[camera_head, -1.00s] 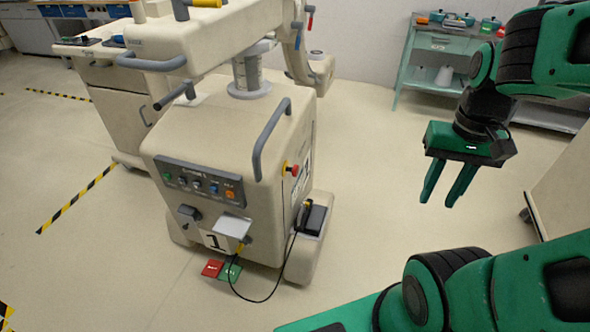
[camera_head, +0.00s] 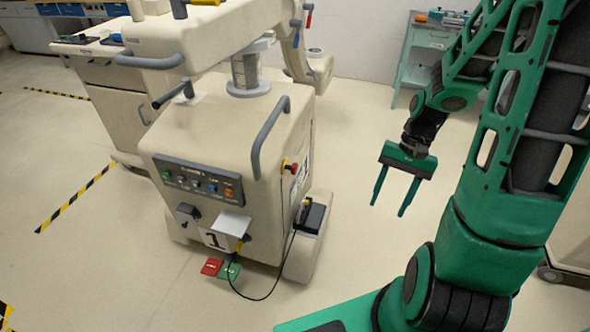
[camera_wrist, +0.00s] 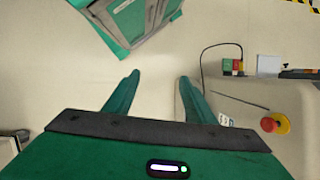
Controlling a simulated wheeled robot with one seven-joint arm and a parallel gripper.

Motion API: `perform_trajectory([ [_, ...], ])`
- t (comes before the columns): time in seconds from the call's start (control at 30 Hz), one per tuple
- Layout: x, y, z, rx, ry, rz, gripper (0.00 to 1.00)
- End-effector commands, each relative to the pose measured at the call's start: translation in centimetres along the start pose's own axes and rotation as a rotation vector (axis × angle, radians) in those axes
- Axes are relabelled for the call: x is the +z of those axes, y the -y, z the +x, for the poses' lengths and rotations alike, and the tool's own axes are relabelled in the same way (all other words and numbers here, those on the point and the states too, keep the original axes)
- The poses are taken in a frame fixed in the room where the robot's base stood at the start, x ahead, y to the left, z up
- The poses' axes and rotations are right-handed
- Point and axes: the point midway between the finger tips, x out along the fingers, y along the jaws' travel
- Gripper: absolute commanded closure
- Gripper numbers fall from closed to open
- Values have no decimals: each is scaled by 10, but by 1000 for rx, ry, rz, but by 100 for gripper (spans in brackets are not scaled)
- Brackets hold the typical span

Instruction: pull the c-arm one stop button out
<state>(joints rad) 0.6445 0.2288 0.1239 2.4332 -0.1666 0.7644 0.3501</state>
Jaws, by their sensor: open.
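The c-arm one cart (camera_head: 215,145) is a cream machine body marked with a black 1, standing left of centre in the head view. Its stop button (camera_head: 291,168), a red knob with a yellow part, sticks out of the cart's right side. It also shows in the wrist view as a round red and yellow knob (camera_wrist: 275,123) at the right. My gripper (camera_head: 387,208) is open and empty, fingers pointing down, in the air to the right of the button and apart from it. In the wrist view my gripper (camera_wrist: 157,80) has bare floor between its fingers.
A grey handle (camera_head: 268,135) rises on the cart's corner near the button. A black cable (camera_head: 262,298) hangs at its side. Red and green pedals (camera_head: 220,269) lie at its foot. A teal cabinet (camera_head: 425,50) stands at the back. Floor between cart and gripper is clear.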

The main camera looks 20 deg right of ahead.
Motion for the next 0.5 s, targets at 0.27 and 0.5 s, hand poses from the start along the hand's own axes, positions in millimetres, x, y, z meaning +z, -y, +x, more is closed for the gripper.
perform_trajectory([
  [0.27,-23,37,66,-178,164,106,50],
  [0.5,-34,80,106,-384,307,220,50],
])
